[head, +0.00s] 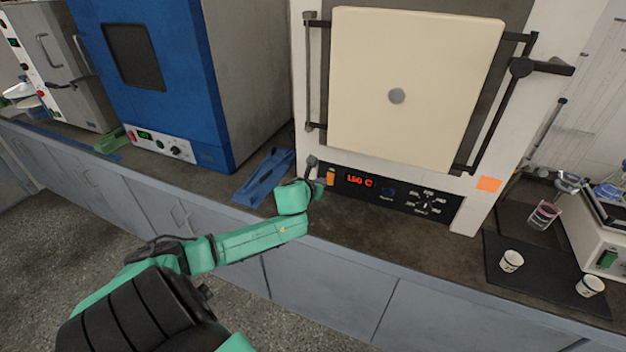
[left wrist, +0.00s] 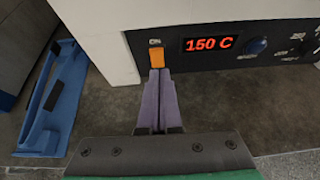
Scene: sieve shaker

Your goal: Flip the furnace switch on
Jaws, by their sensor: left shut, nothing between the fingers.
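The furnace (head: 415,95) is a white box with a cream door, and its black control panel (head: 395,194) runs along the bottom front. The furnace switch (head: 331,177) is an orange rocker at the panel's left end, and it also shows in the left wrist view (left wrist: 157,58) under a small label. It looks lit orange. The red display (head: 359,180) beside it reads 150 C. My left gripper (left wrist: 157,76) is shut and empty, its purple fingertips at the lower edge of the switch; I cannot tell if they touch. My right gripper is not in view.
A blue tool or holder (head: 264,177) lies on the counter left of the furnace, and a blue oven (head: 150,75) stands further left. Paper cups (head: 511,261) stand on a dark mat at the right. The counter before the panel is clear.

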